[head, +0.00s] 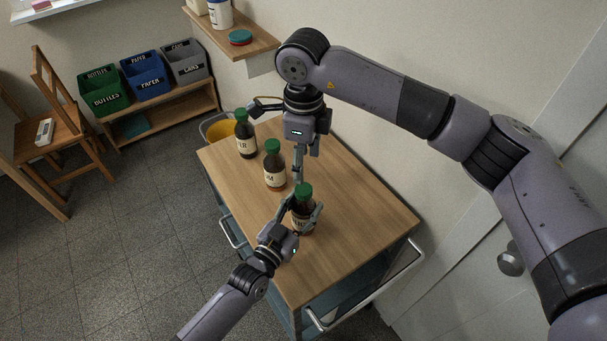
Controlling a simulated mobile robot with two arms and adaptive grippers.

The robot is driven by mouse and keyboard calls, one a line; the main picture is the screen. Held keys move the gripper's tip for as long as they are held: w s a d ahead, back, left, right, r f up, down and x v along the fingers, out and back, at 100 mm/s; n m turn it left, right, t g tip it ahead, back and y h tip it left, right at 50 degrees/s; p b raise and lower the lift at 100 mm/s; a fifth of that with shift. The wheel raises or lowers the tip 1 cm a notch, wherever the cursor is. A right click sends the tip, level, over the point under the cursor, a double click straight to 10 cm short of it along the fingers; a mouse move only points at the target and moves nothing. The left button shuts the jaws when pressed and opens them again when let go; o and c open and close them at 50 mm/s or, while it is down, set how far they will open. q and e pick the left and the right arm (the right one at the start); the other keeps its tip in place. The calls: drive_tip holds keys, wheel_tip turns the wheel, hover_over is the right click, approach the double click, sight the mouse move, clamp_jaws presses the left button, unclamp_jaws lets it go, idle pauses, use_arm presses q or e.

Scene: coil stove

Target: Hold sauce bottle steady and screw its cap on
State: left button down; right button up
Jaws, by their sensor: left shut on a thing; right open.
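My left gripper (302,212) is shut on the nearest dark sauce bottle (301,222), which stands upright on the wooden cart top (345,215). A green cap (304,190) sits on top of this bottle; how tightly it is seated I cannot tell. My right gripper (275,143) is open and empty, its fingers spread wide. It is above the cart, up the picture from the held bottle. One of its fingers points left and the other points down, close to the middle bottle's cap. The label of the held bottle is partly hidden by my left gripper's fingers.
Two more green-capped bottles, a middle one (275,180) and a far one (246,148), stand in line on the cart. A wall shelf (252,45) is above. The cart's right side is clear.

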drive_tip(key=shift+r, duration=1.6)
use_arm(q)
drive_tip(key=c, duration=0.7)
unclamp_jaws()
drive_tip(key=shift+s, duration=0.1)
drive_tip(key=v, duration=1.2)
